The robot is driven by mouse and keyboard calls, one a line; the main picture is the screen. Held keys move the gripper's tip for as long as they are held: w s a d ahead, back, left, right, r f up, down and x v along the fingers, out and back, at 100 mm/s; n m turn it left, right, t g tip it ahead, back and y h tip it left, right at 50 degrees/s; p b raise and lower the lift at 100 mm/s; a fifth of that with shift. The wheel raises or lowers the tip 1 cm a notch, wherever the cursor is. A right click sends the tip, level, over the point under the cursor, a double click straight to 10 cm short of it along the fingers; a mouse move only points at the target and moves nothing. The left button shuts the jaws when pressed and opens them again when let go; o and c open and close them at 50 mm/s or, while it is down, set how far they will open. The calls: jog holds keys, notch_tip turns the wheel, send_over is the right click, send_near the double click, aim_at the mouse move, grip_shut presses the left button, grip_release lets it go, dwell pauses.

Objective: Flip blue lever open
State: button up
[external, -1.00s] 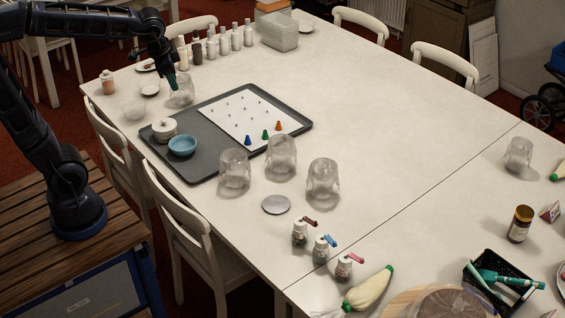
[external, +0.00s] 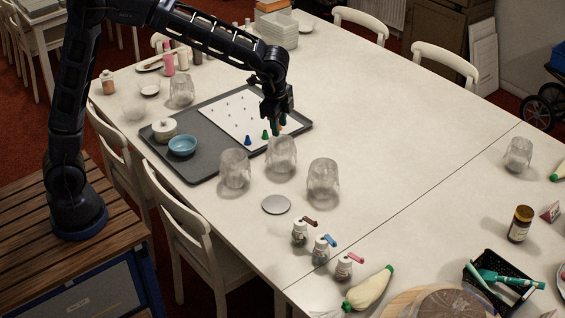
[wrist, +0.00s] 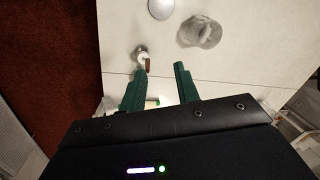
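The blue lever (external: 332,242) sits on top of a small clear bottle with a white cap (external: 321,250), in the middle of a row of three near the table's front edge. The bottle with a brown lever (external: 300,234) stands to its left and the one with a pink-red lever (external: 344,267) to its right. My gripper (external: 275,128) is above the tray's right end, well behind the levers, pointing down. In the wrist view its green fingers (wrist: 160,73) are apart with nothing between them. The brown lever (wrist: 148,63) shows near the left fingertip; I cannot make out the blue lever there.
Upturned clear jars (external: 322,180) and a grey disc (external: 276,204) stand between my gripper and the levers. The dark tray (external: 205,170) holds a blue bowl (external: 183,145) and small cones. A piping bag (external: 369,289) lies right of the levers.

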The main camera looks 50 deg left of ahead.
jog(key=w+d+f+m, duration=0.25)
jog(key=d+f, duration=0.45)
jog(key=d, duration=0.4)
jog(key=m+g, duration=0.2)
jog(key=m, duration=0.1)
send_over(331, 239)
jog(key=d, duration=0.2)
notch_tip(331, 239, down, 10)
jog(key=shift+h, duration=0.4)
jog(key=f, duration=1.1)
jog(key=shift+s+d, duration=0.15)
jog(key=shift+s, duration=0.2)
jog(key=shift+c, duration=0.2)
grip_shut()
